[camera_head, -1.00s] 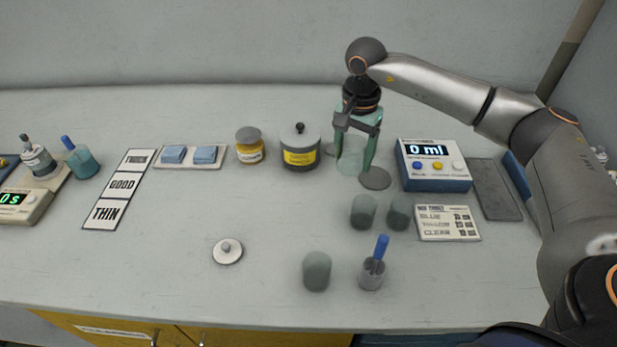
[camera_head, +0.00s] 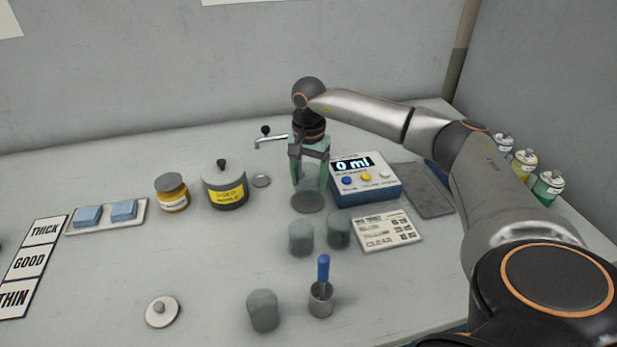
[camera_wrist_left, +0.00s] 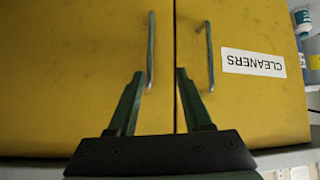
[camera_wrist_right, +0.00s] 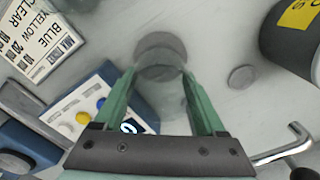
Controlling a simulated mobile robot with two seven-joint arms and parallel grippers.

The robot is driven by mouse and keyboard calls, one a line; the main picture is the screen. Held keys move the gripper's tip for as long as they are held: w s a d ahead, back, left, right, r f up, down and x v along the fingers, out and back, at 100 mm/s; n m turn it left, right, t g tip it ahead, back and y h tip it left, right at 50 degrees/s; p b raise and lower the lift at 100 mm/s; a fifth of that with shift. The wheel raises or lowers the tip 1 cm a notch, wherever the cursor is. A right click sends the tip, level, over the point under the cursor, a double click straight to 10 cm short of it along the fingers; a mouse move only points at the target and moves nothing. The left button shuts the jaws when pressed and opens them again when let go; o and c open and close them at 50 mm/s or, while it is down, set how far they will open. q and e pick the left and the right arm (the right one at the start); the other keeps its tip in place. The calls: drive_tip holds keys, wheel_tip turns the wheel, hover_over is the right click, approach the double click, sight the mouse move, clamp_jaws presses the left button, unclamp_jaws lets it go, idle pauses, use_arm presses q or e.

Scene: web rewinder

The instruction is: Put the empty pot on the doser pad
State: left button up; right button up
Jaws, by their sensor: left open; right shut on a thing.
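My right gripper (camera_head: 309,186) is shut on a clear, see-through pot, whose faint walls show between the fingers in the right wrist view (camera_wrist_right: 168,98). No contents can be seen in it. A dark grey round pad (camera_head: 307,203) lies beside the blue doser box (camera_head: 366,184), which reads 0 ml. The pot is at or just above this pad; I cannot tell if they touch. The pad also shows beyond the fingertips in the right wrist view (camera_wrist_right: 160,44). My left gripper (camera_wrist_left: 158,78) is open and empty, facing yellow cabinet doors.
Grey-green cups (camera_head: 301,237) and a small cup with a blue-handled tool (camera_head: 321,296) stand in front of the pad. A tap (camera_head: 270,141) and a lidded grey pot (camera_head: 224,187) are to its left. A target card (camera_head: 386,232) lies front right.

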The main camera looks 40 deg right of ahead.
drive_tip(key=shift+f, duration=0.8)
drive_tip(key=shift+f+b, duration=0.4)
drive_tip(key=shift+f, duration=0.05)
drive_tip(key=o, duration=1.3)
